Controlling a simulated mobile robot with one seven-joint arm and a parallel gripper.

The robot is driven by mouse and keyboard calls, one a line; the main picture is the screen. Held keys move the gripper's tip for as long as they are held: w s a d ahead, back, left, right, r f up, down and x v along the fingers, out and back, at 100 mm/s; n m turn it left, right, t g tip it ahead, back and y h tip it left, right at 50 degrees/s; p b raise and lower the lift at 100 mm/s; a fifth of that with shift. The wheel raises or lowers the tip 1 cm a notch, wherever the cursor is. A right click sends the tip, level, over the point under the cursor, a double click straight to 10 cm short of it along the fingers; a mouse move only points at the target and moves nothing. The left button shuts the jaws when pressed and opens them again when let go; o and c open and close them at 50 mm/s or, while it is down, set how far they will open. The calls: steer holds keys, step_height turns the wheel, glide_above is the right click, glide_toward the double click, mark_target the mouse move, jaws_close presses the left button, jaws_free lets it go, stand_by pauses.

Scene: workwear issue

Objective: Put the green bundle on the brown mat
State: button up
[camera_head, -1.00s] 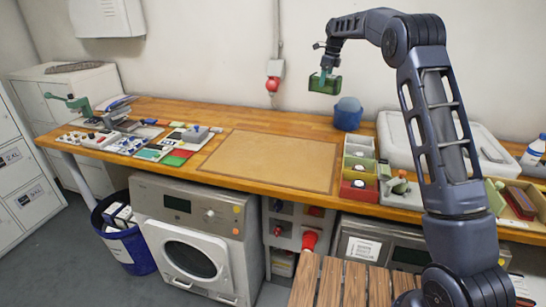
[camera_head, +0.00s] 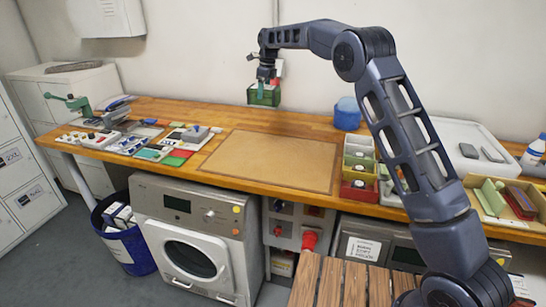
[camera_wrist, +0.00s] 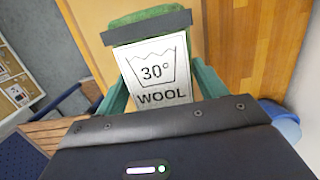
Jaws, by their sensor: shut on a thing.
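The green bundle (camera_head: 263,95) is held in my gripper (camera_head: 265,84), in the air above the back part of the counter. In the wrist view the bundle (camera_wrist: 150,20) has a dark band and a white label (camera_wrist: 158,72) reading "30° WOOL", and it sits between the green fingers of my gripper (camera_wrist: 160,90). The brown mat (camera_head: 270,160) lies flat and bare on the wooden counter. The bundle is above and behind the mat in the head view, apart from it.
A blue tub (camera_head: 347,114) and a row of small coloured bins (camera_head: 359,165) stand right of the mat. Folded cards and small items (camera_head: 127,145) lie to its left. A white tray (camera_head: 465,145) is at the right.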

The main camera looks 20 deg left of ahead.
step_height(320, 180, down, 22)
stand_by(0.8)
steer(key=shift+f, duration=0.15)
steer(key=o, duration=1.2)
steer(key=shift+c, duration=0.2)
step_height(320, 180, up, 12)
steer(key=d, duration=0.1)
steer(key=shift+d, duration=0.35)
